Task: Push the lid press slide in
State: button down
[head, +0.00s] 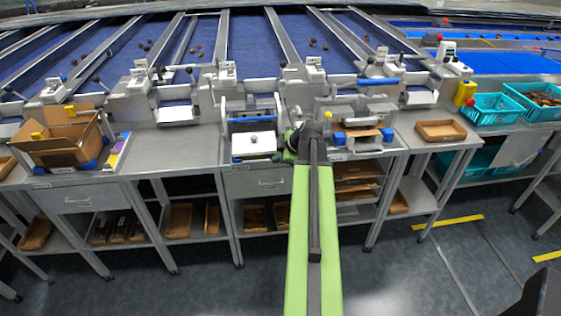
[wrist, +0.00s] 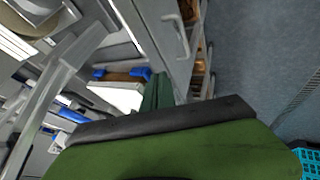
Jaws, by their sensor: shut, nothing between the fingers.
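My gripper (head: 289,152) is just right of the plate, small and partly hidden by my arm. In the wrist view its green fingers (wrist: 158,92) are closed together and empty. A white surface (wrist: 118,95) lies close beside them there. I cannot tell whether the fingers touch the plate.
A drawer with a handle (head: 272,183) is under the press. A second station with blue blocks (head: 388,134) stands to the right. An open cardboard box (head: 65,135) is at left, a shallow brown tray (head: 441,131) and teal crates (head: 490,108) at right. The floor in front is mostly clear.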

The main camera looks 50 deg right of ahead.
jog(key=shift+s+d, duration=0.15)
jog(key=w+d, duration=0.3)
jog(key=shift+d, duration=0.1)
jog(key=shift+s+a, duration=0.1)
jog(key=shift+a, duration=0.1)
